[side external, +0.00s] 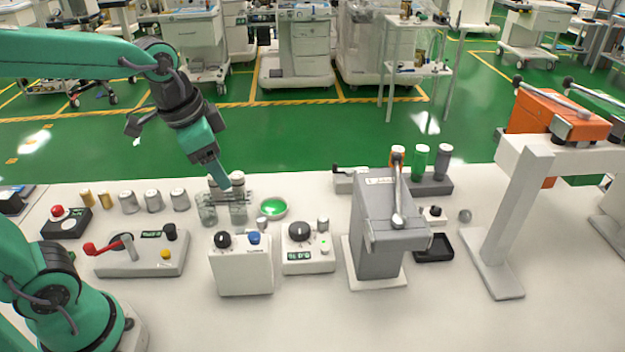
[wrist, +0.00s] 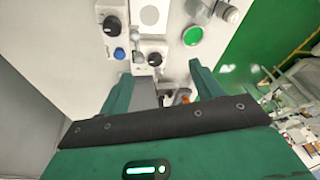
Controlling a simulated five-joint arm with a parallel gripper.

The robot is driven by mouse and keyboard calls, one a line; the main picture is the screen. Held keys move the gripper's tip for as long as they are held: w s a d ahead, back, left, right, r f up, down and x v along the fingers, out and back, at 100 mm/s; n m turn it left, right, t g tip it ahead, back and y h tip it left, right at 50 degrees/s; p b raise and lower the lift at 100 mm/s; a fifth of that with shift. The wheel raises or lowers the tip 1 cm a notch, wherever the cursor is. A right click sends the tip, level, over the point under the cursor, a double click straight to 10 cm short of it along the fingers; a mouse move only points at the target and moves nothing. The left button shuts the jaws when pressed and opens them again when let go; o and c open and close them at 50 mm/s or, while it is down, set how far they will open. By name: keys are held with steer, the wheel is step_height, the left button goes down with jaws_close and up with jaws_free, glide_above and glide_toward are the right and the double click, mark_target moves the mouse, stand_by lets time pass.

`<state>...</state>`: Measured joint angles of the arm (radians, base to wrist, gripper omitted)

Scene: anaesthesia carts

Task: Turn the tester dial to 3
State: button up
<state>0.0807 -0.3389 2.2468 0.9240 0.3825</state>
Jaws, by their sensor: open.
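A low white box (side external: 308,262) stands mid-table with a large black dial (side external: 300,232), a small green display and a small green button. The dial also shows in the wrist view (wrist: 155,59). Left of it, a taller white box (side external: 242,278) has a smaller black knob (side external: 223,240) and a blue button (side external: 254,238); the knob also shows in the wrist view (wrist: 112,25). I cannot tell for certain which box is the tester, and the dial settings are too small to read. My gripper (side external: 222,180) is open and empty, raised above and behind both boxes; its fingers (wrist: 160,82) touch nothing visible.
A grey lever press (side external: 385,240) stands close to the right. A panel with a red crank (side external: 140,262) is at left. The table's front strip is clear.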

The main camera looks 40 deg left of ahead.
steer(key=w+d+f+m+g, duration=0.2)
steer(key=w+d+f+m, duration=0.25)
steer(key=w, duration=0.35)
steer(key=m+g, duration=0.2)
steer(key=m, duration=0.3)
glide_above(299, 227)
steer(key=shift+n, duration=0.25)
step_height(299, 227, down, 7)
steer(key=shift+f, duration=0.15)
steer(key=shift+f, duration=3.9)
steer(key=c, duration=1)
